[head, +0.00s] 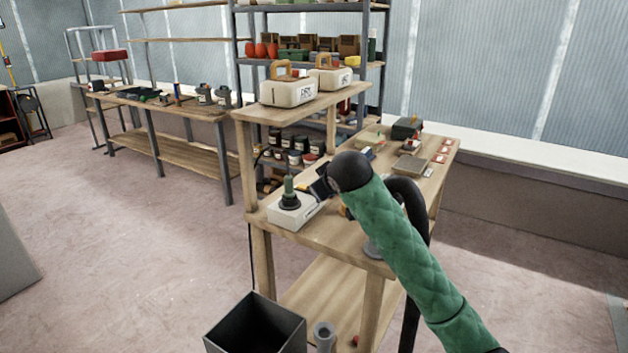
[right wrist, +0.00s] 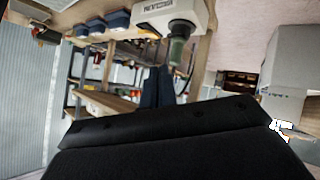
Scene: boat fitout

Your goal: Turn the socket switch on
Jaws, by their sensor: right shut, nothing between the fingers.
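A white socket box (head: 283,217) sits at the near left corner of the wooden workbench. A plug (head: 289,192) with a black base and green upright body stands on it. In the right wrist view the box (right wrist: 150,8) shows at the top, with the green and black plug (right wrist: 178,48) on it. The switch itself cannot be made out. My right gripper (head: 320,187) is just right of the plug, above the box; whether it touches is unclear. Its closed fingers (right wrist: 158,86) show empty in the wrist view. My left gripper is not in view.
The workbench (head: 320,235) holds several small items toward the back right. Its raised shelf (head: 335,97) carries two cream boxes (head: 288,92). A grey bin (head: 255,325) stands on the floor in front. Another table (head: 190,108) stands at the back left, with open floor between.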

